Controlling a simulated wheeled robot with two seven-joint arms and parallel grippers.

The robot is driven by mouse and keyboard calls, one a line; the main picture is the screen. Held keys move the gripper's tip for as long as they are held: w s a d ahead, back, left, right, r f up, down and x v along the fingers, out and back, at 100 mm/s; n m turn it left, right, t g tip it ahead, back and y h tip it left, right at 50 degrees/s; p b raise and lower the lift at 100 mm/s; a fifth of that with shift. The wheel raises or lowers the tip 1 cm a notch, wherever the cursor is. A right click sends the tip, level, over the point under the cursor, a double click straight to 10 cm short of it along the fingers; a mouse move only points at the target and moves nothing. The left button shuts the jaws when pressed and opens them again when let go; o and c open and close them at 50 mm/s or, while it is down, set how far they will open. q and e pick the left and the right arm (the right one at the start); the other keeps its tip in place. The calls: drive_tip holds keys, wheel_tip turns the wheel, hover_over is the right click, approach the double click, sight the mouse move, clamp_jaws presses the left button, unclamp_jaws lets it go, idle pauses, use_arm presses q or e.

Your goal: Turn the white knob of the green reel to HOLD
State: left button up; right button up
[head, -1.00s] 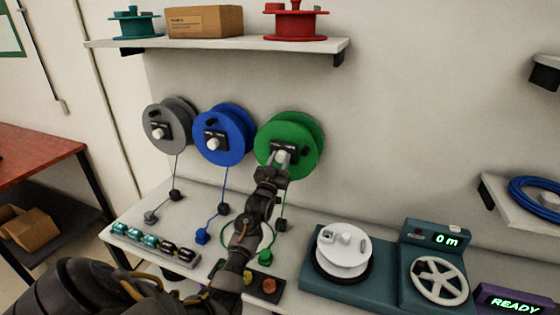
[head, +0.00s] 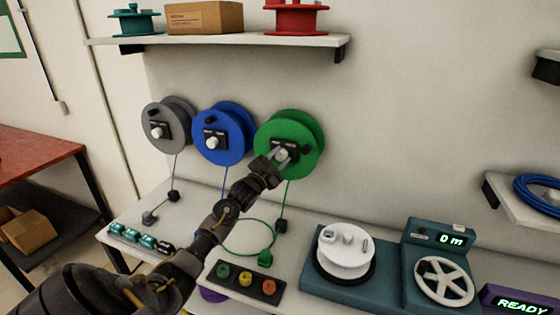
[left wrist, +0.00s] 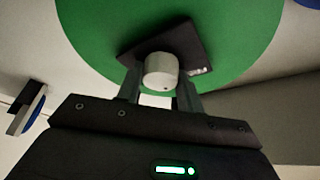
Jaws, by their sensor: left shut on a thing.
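The green reel (head: 300,122) is on the wall, right of the blue reel. A black label plate (head: 291,145) sits at its middle, its lettering too small to read in the head view. My left gripper (head: 277,159) is shut on the white knob (head: 283,155) on that plate. In the left wrist view the white knob (left wrist: 161,72) sits between the two fingers, in front of the tilted black plate (left wrist: 190,45). Only a bit of pale lettering shows at the plate's edge there, so I cannot read where the knob points. My right gripper is not in view.
The blue reel (head: 226,120) and grey reel (head: 160,118) hang to the left with similar knobs. Below on the bench are a three-button box (head: 245,282), a white spool (head: 345,262) and a teal counter unit (head: 432,235). A shelf (head: 220,43) is above.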

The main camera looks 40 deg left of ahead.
use_arm(q)
drive_tip(key=m+h, duration=0.1)
drive_tip(key=m, duration=0.1)
drive_tip(key=m+g, duration=0.1)
drive_tip(key=m, duration=0.2)
drive_tip(key=shift+g+h+b, duration=0.3)
drive_tip(key=shift+h, duration=0.1)
drive_tip(key=shift+m+g+b, duration=0.3)
drive_tip(key=shift+m+g, duration=0.5)
drive_tip(key=shift+m, duration=1.4)
drive_tip(key=o, duration=1)
drive_tip(key=s+b, duration=0.4)
drive_tip(key=s, duration=0.6)
drive_tip(key=shift+s+a, duration=0.35)
